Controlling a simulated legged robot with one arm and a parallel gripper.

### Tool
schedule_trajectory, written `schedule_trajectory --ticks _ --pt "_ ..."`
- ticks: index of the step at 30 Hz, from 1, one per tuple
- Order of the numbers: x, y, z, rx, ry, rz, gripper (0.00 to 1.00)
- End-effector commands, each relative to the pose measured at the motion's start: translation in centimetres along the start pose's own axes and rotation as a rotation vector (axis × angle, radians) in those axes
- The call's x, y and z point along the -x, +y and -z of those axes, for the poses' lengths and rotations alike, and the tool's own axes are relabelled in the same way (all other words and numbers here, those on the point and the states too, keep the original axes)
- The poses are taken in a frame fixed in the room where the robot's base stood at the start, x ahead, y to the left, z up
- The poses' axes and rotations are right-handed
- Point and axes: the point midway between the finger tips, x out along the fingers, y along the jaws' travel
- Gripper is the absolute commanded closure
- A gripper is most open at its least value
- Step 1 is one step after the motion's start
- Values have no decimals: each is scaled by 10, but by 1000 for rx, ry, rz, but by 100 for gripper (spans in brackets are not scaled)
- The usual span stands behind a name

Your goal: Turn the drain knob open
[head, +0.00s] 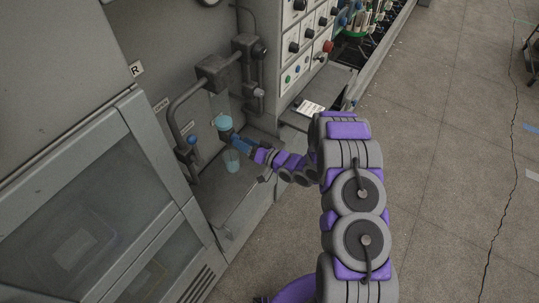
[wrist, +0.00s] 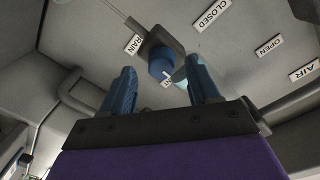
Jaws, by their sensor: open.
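A round blue knob (wrist: 160,63) shows in the wrist view at a grey fitting, close to a label reading DRAIN (wrist: 134,43). My gripper (wrist: 162,76) is open, with its blue fingers on either side of the knob in that picture. No contact is visible, and I cannot tell the depth between them. In the head view my gripper (head: 228,138) is at the machine front, by a light blue round part (head: 222,122). A small blue knob (head: 191,140) is to its left; I cannot tell for sure that it is the same knob.
A grey bent pipe (head: 177,104) stands out left of my gripper. A clear cup (head: 231,160) is just below it. The wall has labels CLOSED (wrist: 211,14), OPEN (wrist: 269,46) and AIR (wrist: 303,70). Floor (head: 440,160) is free at right.

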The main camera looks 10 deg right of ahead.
Motion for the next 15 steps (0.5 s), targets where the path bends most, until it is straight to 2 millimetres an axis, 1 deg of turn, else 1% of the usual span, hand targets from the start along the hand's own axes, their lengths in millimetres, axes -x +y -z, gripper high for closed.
schedule_trajectory --ticks 1,3,15 --pt "10 2 1 0 0 -4 40" --pt "24 2 1 -1 0 -6 40" --pt "98 2 1 0 0 -5 40"
